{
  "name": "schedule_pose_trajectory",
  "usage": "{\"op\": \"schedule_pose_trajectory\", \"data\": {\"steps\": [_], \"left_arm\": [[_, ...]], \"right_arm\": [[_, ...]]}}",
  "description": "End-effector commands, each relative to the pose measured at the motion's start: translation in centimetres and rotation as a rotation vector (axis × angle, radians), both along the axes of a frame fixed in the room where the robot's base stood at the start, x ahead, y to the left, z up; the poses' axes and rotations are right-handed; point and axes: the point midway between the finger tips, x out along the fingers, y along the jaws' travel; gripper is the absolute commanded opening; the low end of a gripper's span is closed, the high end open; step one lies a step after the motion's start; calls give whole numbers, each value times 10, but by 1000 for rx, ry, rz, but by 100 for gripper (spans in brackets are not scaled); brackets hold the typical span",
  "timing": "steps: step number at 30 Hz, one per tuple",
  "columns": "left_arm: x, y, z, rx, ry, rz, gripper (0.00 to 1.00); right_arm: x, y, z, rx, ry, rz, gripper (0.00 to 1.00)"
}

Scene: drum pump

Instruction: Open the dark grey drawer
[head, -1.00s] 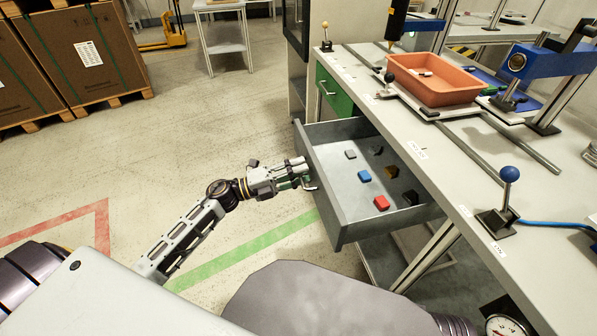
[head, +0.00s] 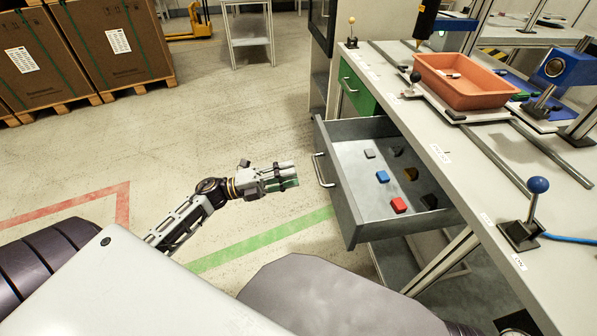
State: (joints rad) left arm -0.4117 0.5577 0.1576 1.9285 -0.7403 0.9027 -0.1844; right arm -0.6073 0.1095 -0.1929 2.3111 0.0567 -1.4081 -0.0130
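The dark grey drawer (head: 347,208) stands pulled out from under the workbench, and its inside shows. Several small blocks lie in it, among them a red block (head: 398,205), a blue block (head: 382,176) and a grey block (head: 369,154). Its bar handle (head: 319,171) is on the front face, with nothing on it. My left gripper (head: 296,176) is to the left of the handle, apart from it, with its fingers pointing towards the drawer. Whether its fingers are parted is hard to tell. My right gripper is not in view.
The workbench top (head: 425,125) carries an orange tray (head: 465,100) and a blue-knobbed lever (head: 538,186). A green drawer (head: 356,92) beyond the grey one is shut. Boxes on pallets (head: 115,40) stand at the far left. Floor left of the drawer is clear.

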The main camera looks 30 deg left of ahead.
Motion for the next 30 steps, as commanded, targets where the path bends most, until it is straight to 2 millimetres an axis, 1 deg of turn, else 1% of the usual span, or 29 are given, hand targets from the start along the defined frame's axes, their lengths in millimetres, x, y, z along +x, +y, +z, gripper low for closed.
{"op": "schedule_pose_trajectory", "data": {"steps": [4,10,15,30], "left_arm": [[-10,14,-4,2,2,1,32],[-18,25,-6,1,1,0,32],[-21,28,-7,1,1,0,32],[-20,28,-7,0,0,0,32]], "right_arm": [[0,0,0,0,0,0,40],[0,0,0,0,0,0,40],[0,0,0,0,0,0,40],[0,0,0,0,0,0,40]]}}
